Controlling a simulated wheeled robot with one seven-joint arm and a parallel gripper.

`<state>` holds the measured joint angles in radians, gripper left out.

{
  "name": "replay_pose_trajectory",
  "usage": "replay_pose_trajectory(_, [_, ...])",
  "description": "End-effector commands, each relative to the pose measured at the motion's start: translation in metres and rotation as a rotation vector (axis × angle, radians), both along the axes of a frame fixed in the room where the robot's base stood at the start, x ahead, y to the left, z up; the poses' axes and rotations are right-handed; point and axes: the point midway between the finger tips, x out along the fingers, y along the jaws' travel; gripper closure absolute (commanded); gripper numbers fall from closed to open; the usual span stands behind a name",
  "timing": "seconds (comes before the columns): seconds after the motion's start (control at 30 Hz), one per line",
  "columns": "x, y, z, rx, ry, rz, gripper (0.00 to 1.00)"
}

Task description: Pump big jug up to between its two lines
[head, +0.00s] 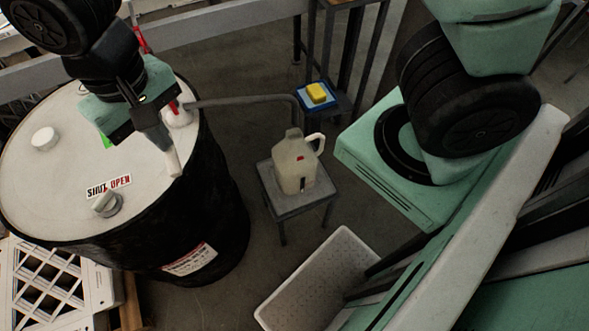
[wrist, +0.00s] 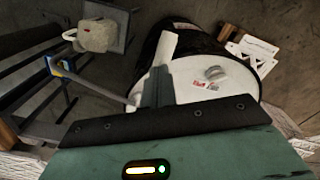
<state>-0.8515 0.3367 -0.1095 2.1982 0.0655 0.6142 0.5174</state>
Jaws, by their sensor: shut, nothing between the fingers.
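The big jug (head: 294,168), cream and translucent with a handle, stands upright on a small grey stool (head: 318,192); it also shows in the wrist view (wrist: 97,37). A small red mark and a dark mark show on its side; I cannot make out the liquid level. A grey spout pipe (head: 245,101) runs from the pump on the black drum (head: 215,200) to above the jug. A grey knob (head: 107,203) sits by the SHUT/OPEN label (head: 109,187) on the drum's pale lid. My gripper (head: 172,165) is shut and empty above the lid, near the red-marked pump fitting (head: 178,113).
A yellow block (head: 317,92) lies on a blue pad on a dark stand behind the jug. A white bin (head: 318,280) stands on the floor in front. A white lattice crate (head: 50,285) is at lower left. A white cap (head: 44,139) sits on the lid.

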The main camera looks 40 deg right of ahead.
Motion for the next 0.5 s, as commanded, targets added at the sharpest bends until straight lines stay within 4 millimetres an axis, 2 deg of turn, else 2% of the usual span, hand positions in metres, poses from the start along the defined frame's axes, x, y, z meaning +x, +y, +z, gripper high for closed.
replay_pose_trajectory(0.03, [0.001,0.0,0.011,0.0,-0.002,-0.001,1.0])
replay_pose_trajectory(0.1, [0.001,0.0,0.02,0.001,-0.003,-0.001,1.0])
replay_pose_trajectory(0.5, [0.003,0.0,0.066,0.002,-0.006,-0.003,1.0])
